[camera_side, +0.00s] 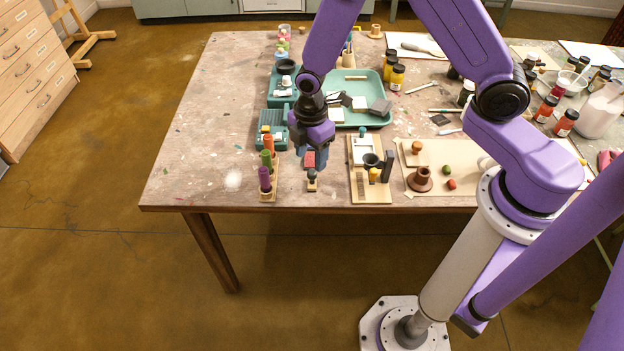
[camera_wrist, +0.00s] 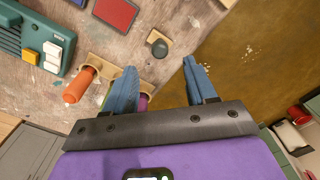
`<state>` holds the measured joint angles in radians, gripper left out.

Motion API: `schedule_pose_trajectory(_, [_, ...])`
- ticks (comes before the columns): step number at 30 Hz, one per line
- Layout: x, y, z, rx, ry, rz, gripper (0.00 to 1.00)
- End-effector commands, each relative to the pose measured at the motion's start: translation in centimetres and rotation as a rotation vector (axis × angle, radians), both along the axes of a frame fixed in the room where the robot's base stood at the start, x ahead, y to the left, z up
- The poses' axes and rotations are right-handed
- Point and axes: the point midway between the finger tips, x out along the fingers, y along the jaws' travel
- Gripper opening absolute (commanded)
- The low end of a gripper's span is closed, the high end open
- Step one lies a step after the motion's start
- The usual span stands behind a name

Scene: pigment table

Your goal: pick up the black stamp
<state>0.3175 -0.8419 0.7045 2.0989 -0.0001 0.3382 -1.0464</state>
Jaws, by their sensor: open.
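The black stamp (camera_side: 311,175) stands near the table's front edge, just in front of the red pad (camera_side: 309,158). In the wrist view the stamp (camera_wrist: 159,47) shows a dark round knob beside a small wooden piece. My gripper (camera_side: 312,161) hangs above the table near the red pad, with its blue fingers pointing down. In the wrist view my gripper (camera_wrist: 160,68) is open and empty, and the stamp lies just beyond the gap between the fingertips. The red pad (camera_wrist: 115,11) shows at the top of that view.
A wooden rack (camera_wrist: 101,63) of orange, green and purple sticks stands close on the left; one finger overlaps it in the wrist view. A green device (camera_side: 272,131) is behind it. A wooden board (camera_side: 371,195) with a black upright piece stands to the right.

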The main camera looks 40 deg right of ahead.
Motion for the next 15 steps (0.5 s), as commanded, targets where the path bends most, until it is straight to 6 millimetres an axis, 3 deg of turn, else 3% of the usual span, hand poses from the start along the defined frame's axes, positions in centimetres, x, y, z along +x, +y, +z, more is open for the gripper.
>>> schedule_pose_trajectory(7, [0.0,-0.1,-1.2,-0.001,0.001,0.0,0.56])
schedule_pose_trajectory(15, [-0.1,-0.4,-4.5,-0.002,0.003,0.0,0.56])
